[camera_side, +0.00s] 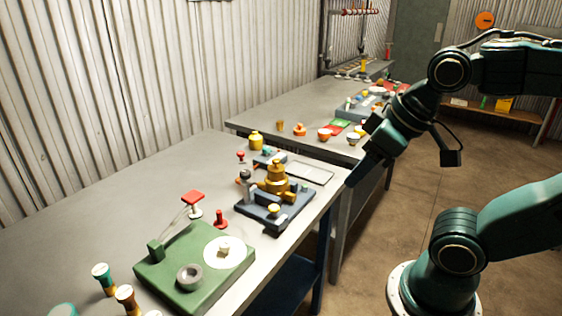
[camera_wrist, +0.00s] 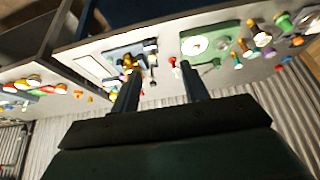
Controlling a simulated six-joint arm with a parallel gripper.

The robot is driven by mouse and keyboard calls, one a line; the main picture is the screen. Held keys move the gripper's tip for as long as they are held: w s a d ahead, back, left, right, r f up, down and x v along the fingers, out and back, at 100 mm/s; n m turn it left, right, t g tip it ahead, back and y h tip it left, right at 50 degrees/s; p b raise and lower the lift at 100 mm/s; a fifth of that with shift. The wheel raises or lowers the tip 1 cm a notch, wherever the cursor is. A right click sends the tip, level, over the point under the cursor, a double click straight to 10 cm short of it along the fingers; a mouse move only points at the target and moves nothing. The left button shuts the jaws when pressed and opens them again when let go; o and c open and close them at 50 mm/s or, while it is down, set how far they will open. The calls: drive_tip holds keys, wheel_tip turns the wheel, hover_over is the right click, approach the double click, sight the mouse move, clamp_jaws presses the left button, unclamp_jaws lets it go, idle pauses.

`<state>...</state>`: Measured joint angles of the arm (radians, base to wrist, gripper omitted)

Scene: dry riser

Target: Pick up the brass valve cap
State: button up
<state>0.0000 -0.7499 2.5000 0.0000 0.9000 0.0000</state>
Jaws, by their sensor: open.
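A brass valve (camera_side: 277,183) stands upright on a dark blue base plate (camera_side: 262,212) near the table's right edge in the side view. Its stepped brass top, which looks like the valve cap (camera_side: 275,166), is uncovered. The brass valve also shows in the wrist view (camera_wrist: 130,62), small and upper left. My gripper (camera_side: 352,180) is to the right of the valve, apart from it, beside the table edge in the side view. In the wrist view, my gripper (camera_wrist: 162,84) has its two dark fingers wide apart with nothing held between them.
A green plate (camera_side: 202,270) with a white disc and grey ring lies in front. Red-topped pieces (camera_side: 220,219) stand between the plates. A yellow pot (camera_side: 256,140) stands behind the valve. A second table (camera_side: 270,117) holds several small coloured parts. The near table's left side is bare.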

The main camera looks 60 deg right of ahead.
drive_tip(key=o, duration=0.5)
drive_tip(key=w+d+r+n+g, duration=0.1)
drive_tip(key=w+d+r+n, duration=0.15)
drive_tip(key=w+n, duration=0.4)
drive_tip(key=w+d+r+n+g, duration=0.1)
drive_tip(key=w+d+n+g, duration=0.15)
drive_tip(key=w+n, duration=0.45)
drive_tip(key=shift+w+d+f+n+g, duration=0.35)
drive_tip(key=shift+w+d+f+n, duration=0.8)
drive_tip(key=shift+w+d+n, duration=0.95)
drive_tip(key=shift+w+d+f+n+g, duration=0.35)
drive_tip(key=shift+w+d+f+n, duration=1.1)
drive_tip(key=shift+w, duration=1.25)
drive_tip(key=shift+w+d+f+n+g, duration=0.35)
drive_tip(key=shift+w+d+f+n, duration=0.5)
drive_tip(key=shift+w+d+n, duration=1)
drive_tip(key=shift+w+a+n, duration=0.25)
drive_tip(key=shift+w+a, duration=0.15)
drive_tip(key=shift+w, duration=0.15)
